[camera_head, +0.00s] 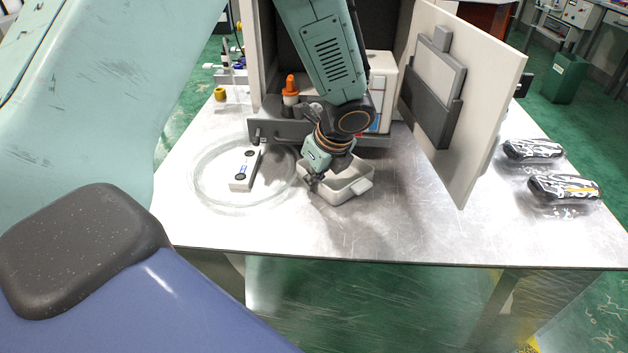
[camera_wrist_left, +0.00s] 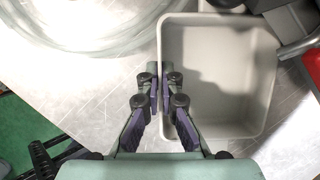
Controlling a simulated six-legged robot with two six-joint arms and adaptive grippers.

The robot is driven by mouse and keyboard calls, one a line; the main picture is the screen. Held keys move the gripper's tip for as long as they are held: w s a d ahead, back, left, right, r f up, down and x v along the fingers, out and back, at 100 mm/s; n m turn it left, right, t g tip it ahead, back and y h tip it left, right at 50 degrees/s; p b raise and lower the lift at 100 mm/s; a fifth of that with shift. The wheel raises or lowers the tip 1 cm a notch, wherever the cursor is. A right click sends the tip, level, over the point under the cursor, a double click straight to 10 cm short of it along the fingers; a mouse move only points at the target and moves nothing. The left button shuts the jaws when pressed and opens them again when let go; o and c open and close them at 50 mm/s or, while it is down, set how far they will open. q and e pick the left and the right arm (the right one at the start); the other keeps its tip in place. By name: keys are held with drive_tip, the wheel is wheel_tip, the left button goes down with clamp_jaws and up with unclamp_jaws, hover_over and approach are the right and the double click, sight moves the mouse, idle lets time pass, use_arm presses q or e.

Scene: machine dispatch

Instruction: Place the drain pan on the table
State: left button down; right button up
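The drain pan (camera_head: 349,190) is a pale, shallow, open box at the table's middle, in front of the open machine. It looks level and appears to be at the table top; whether its whole base touches is hard to tell. My left gripper (camera_head: 313,181) is at the pan's left wall. In the left wrist view the fingers (camera_wrist_left: 166,92) are close together with the left wall of the pan (camera_wrist_left: 225,127) between them. The pan is empty. The metal table (camera_head: 420,228) lies under it. My right gripper is not in view.
A coiled clear hose (camera_head: 206,190) lies left of the pan around a small white block (camera_head: 244,170). The machine's open door (camera_head: 478,120) stands to the right. Two black-and-white patterned items (camera_head: 565,188) lie at the far right. The table's front strip is clear.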

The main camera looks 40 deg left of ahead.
use_arm(q)
drive_tip(key=shift+s+d+r, duration=0.2)
drive_tip(key=shift+d+r, duration=0.15)
drive_tip(key=shift+d, duration=0.1)
drive_tip(key=c, duration=2)
unclamp_jaws()
drive_tip(key=o, duration=0.3)
drive_tip(key=shift+w+a+f, duration=0.25)
drive_tip(key=shift+a+f, duration=0.05)
drive_tip(key=shift+o, duration=0.9)
drive_tip(key=shift+s+d+r, duration=0.2)
drive_tip(key=shift+d, duration=0.05)
drive_tip(key=shift+w+r+p, duration=0.15)
drive_tip(key=shift+r+p, duration=0.15)
drive_tip(key=shift+r, duration=0.1)
drive_tip(key=p+v, duration=0.3)
drive_tip(key=v, duration=0.6)
drive_tip(key=shift+d+r+p, duration=0.15)
drive_tip(key=shift+r+p, duration=0.1)
drive_tip(key=shift+p, duration=0.15)
drive_tip(key=shift+v, duration=0.75)
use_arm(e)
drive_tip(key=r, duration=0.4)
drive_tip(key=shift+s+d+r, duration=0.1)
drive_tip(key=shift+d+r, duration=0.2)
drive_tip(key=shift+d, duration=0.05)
